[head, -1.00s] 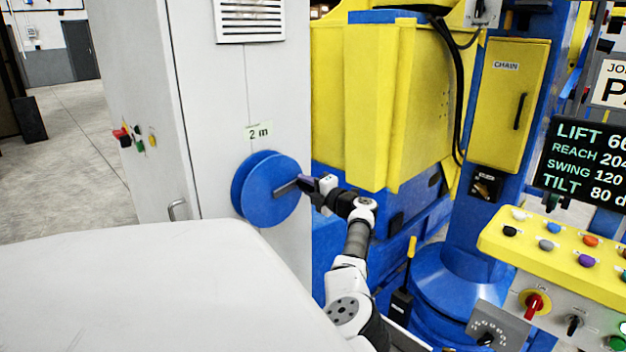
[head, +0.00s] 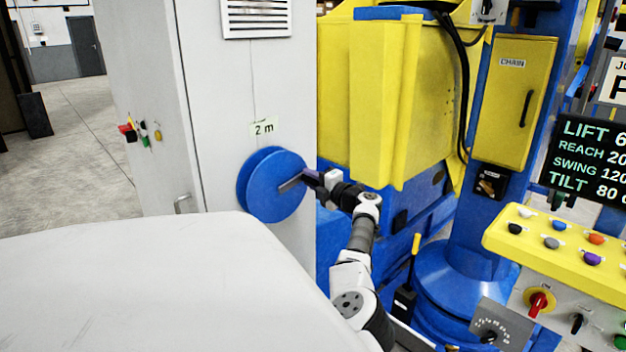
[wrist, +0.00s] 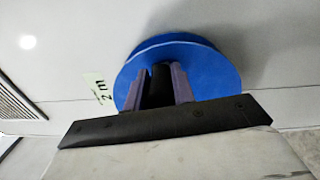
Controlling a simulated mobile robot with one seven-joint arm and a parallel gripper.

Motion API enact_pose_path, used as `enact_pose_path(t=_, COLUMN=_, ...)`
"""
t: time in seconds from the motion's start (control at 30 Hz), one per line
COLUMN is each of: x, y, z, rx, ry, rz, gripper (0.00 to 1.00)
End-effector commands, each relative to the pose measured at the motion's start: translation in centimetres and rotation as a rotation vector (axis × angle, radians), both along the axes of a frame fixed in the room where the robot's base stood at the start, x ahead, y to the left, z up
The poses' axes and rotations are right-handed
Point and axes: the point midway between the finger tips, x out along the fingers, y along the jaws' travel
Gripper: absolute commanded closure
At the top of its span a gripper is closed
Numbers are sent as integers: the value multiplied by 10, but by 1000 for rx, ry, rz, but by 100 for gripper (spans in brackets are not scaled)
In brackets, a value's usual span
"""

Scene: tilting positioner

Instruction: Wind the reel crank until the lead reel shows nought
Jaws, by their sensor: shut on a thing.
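The blue reel (head: 262,190) is mounted on the front of the light grey cabinet. A label reading "2 m" (head: 264,127) sits just above it and also shows in the wrist view (wrist: 97,88). My gripper (head: 298,181) is at the right part of the reel's face. In the wrist view my gripper (wrist: 159,88) is shut on a dark crank handle (wrist: 160,78) in front of the blue reel (wrist: 213,66). The crank's arm is mostly hidden by the fingers.
A grey rounded surface (head: 130,280) fills the lower left. The yellow and blue positioner (head: 360,100) stands right of the cabinet (head: 215,110). A yellow control panel (head: 560,245) and a dark readout screen (head: 590,160) are at the right.

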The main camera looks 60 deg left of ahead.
Motion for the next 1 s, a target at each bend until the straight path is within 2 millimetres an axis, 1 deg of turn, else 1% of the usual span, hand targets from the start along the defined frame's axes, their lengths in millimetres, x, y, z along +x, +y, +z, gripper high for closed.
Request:
enact_pose_path(t=0.03, x=-10, y=6, z=7, rx=9, ry=5, rz=9, gripper=100)
enact_pose_path(t=0.13, x=-10, y=6, z=7, rx=9, ry=5, rz=9, gripper=100)
enact_pose_path(t=0.17, x=-10, y=6, z=7, rx=9, ry=4, rz=9, gripper=73)
enact_pose_path(t=0.3, x=-10, y=6, z=6, rx=7, ry=3, rz=10, gripper=54)
enact_pose_path(t=0.6, x=-11, y=6, z=2, rx=2, ry=-1, rz=10, gripper=54)
enact_pose_path(t=0.63, x=-6, y=4, z=5, rx=7, ry=2, rz=5, gripper=54)
enact_pose_path(t=0.77, x=-5, y=2, z=6, rx=6, ry=2, rz=4, gripper=54)
enact_pose_path(t=1.0, x=0, y=-7, z=7, rx=7, ry=5, rz=1, gripper=54)
